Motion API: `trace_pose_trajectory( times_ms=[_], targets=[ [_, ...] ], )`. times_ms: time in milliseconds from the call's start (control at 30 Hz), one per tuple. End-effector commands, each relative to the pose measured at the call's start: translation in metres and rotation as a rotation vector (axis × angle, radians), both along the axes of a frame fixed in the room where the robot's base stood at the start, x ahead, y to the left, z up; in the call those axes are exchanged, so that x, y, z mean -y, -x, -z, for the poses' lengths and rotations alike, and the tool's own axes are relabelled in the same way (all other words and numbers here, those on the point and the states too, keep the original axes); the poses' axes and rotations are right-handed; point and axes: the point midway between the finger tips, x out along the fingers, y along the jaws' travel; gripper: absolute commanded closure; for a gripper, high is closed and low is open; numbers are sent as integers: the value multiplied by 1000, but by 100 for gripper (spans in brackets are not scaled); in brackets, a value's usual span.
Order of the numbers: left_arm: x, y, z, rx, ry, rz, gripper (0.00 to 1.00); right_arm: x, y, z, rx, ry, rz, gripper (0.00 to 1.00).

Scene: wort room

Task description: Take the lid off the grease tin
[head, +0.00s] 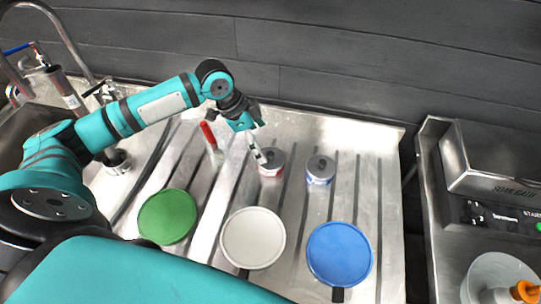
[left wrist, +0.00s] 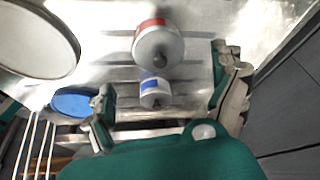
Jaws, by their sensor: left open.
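Two small tins with grey knobbed lids stand upright on the ribbed metal drainboard (head: 383,200). One is a red-labelled tin (head: 271,168), the other a blue-labelled tin (head: 320,171) to its right; I cannot read which is the grease tin. Both lids are on. In the left wrist view the red-labelled tin (left wrist: 158,44) is above the blue-labelled tin (left wrist: 155,93). My left gripper (head: 257,138) is open and empty, above and just behind the red-labelled tin in the head view, with one finger overlapping its left edge. My right gripper is not in view.
A green disc (head: 167,216), a white disc (head: 252,238) and a blue disc (head: 340,253) lie in front of the tins. A red-handled tool (head: 209,136) stands left of my gripper. A sink with a tap is at left, a metal machine (head: 500,150) at right.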

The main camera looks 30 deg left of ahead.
Motion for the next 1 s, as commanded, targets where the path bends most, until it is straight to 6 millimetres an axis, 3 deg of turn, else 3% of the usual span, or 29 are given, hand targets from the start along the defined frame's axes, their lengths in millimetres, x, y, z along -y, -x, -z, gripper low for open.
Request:
trace_pose_trajectory(
  times_ms=[167,500,800,1000],
  targets=[
    [4,-2,10,0,0,1,4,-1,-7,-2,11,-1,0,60],
    [19,-13,54,0,0,0,4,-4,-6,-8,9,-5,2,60],
    [21,-14,60,1,-1,1,4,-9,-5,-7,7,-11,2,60],
    [20,-14,60,1,-1,1,28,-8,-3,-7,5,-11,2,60]
  ],
)
